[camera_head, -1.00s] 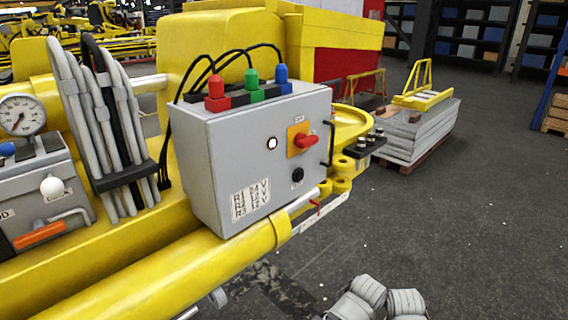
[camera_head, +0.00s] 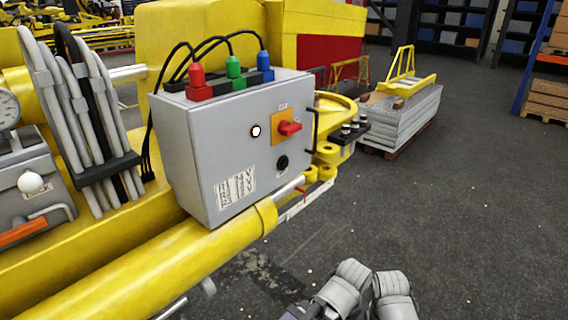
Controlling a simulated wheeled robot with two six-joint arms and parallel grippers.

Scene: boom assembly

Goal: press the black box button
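A grey control box (camera_head: 215,160) is mounted on the yellow boom. On its front face, a round black button (camera_head: 282,163) sits at the lower right, above the yellow tube. A red rotary switch (camera_head: 289,128) on an orange-yellow plate is above the black button. A small white round button (camera_head: 256,131) with a dark rim is left of the switch. Grey rounded parts of my own arm show at the bottom edge, below and right of the box and apart from it. No fingertips of either gripper can be made out.
Red, green and blue plugs (camera_head: 235,67) with black cables stand on the box top. The yellow boom tube (camera_head: 150,275) runs below the box. Grey hoses (camera_head: 88,125) hang to the left. A stack of grey slabs (camera_head: 402,118) stands behind right. The dark floor at right is clear.

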